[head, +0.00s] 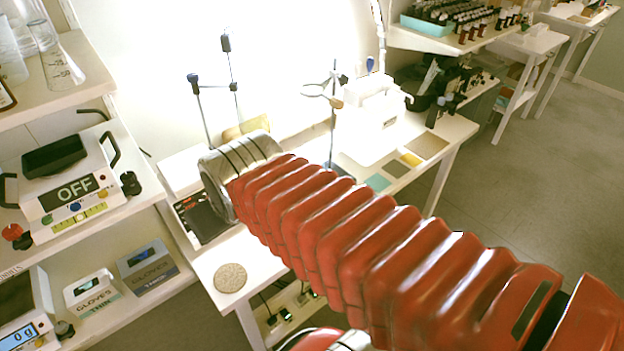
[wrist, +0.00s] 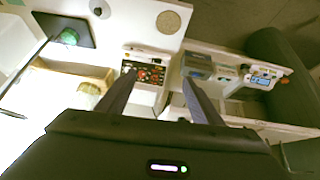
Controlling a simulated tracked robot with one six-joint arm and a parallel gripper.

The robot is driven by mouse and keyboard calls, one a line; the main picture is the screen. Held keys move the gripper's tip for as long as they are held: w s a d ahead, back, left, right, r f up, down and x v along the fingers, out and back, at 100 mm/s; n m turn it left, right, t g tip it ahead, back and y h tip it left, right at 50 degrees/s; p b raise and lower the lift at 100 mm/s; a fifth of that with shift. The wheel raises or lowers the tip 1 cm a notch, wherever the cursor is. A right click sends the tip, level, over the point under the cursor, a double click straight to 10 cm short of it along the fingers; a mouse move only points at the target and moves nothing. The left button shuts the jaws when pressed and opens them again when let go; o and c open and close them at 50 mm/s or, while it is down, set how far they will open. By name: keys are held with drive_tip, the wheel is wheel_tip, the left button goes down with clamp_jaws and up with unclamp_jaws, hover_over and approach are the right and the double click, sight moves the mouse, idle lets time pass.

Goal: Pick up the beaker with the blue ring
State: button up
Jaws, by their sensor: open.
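My gripper (wrist: 158,79) shows in the wrist view with its two dark fingers apart and nothing between them. In the head view my red arm reaches over the white bench and its end hides the gripper. Clear glass vessels with measuring marks stand or lie on the upper left shelf in the head view; one marked glass beaker (head: 60,68) is nearest. I cannot make out a blue ring on any of them. No beaker shows clearly in the wrist view, and my gripper is well apart from the glassware.
A hotplate reading OFF (head: 75,190), glove boxes (head: 147,267) and a scale (head: 22,325) fill the left shelves. Stands with clamps (head: 333,105) rise from the bench behind my arm. A round cork mat (head: 230,278) lies on its front corner. Open floor (head: 500,220) lies right.

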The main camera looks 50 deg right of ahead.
drive_tip(key=o, duration=0.3)
drive_tip(key=w+d+f+m+t+h, duration=0.1)
drive_tip(key=w+d+f, duration=0.2)
drive_tip(key=w+d, duration=0.4)
drive_tip(key=shift+w+d+h, duration=0.3)
drive_tip(key=shift+d+h, duration=0.1)
drive_tip(key=shift+d, duration=0.5)
drive_tip(key=w+d+f+m+t+h, duration=0.1)
drive_tip(key=w+d+f, duration=0.2)
drive_tip(key=d, duration=0.3)
drive_tip(key=w+d+f+h, duration=0.1)
drive_tip(key=w+d+f, duration=0.1)
drive_tip(key=d, duration=0.3)
drive_tip(key=s+d+f+m+t+h, duration=0.2)
drive_tip(key=s+d+f+m+t, duration=0.1)
drive_tip(key=d+f, duration=1)
drive_tip(key=d, duration=0.3)
drive_tip(key=shift+d, duration=0.3)
drive_tip(key=shift+w, duration=0.1)
drive_tip(key=shift+x, duration=4.25)
drive_tip(key=shift+w+r, duration=0.1)
